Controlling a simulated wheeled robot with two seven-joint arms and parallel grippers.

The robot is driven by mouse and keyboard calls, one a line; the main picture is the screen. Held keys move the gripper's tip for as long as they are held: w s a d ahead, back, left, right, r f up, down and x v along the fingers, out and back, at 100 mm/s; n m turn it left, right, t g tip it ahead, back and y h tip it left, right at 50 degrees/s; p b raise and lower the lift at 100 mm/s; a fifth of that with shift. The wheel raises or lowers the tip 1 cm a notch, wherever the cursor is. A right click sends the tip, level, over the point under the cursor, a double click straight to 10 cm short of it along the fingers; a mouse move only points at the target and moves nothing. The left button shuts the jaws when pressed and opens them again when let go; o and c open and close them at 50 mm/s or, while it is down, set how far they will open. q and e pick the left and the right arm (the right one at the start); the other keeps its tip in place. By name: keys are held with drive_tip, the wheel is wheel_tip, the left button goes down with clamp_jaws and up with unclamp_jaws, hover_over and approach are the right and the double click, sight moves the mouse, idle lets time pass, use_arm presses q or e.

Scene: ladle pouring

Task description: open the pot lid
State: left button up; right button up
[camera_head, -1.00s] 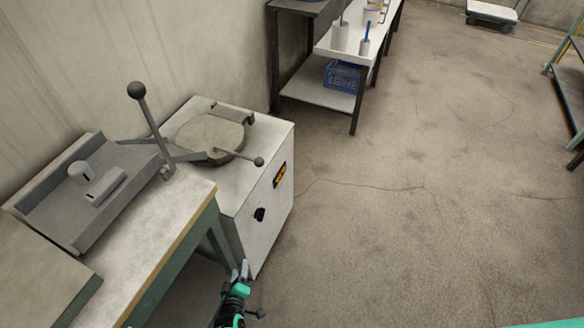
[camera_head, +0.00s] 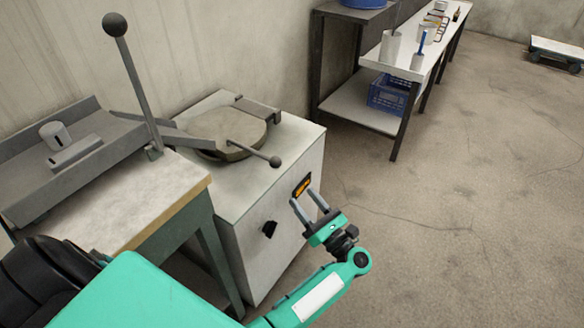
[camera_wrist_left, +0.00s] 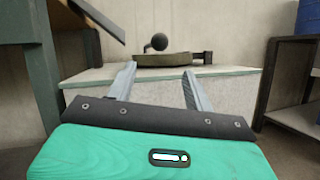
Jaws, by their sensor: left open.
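The pot lid (camera_head: 228,133) is a round grey-brown disc on top of a white cabinet (camera_head: 272,180). A handle rod with a dark ball knob (camera_head: 275,161) sticks out from the lid toward the front right. My left gripper (camera_head: 309,200) is open and empty in front of the cabinet's front face, below and apart from the knob. In the left wrist view, the lid (camera_wrist_left: 168,60) shows edge-on beyond the open fingers (camera_wrist_left: 158,85), with the knob (camera_wrist_left: 159,42) above it. The lid looks closed. My right gripper is out of view.
A bench (camera_head: 150,195) with a tall ball-topped lever (camera_head: 136,80) stands left of the cabinet. A shelf table with a blue crate (camera_head: 388,94) is behind to the right.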

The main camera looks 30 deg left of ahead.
sight(276, 163)
use_arm(q)
drive_tip(key=p+x, duration=0.1)
drive_tip(key=x, duration=1.2)
drive_tip(key=shift+a+r+p, duration=0.2)
drive_tip(key=shift+a+p, duration=0.05)
drive_tip(key=shift+p, duration=0.1)
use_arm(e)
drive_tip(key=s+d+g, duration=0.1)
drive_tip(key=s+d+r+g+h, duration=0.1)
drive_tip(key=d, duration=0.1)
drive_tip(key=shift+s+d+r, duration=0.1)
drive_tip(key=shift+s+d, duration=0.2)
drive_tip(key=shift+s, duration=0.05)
use_arm(q)
drive_tip(key=shift+c, duration=0.2)
clamp_jaws()
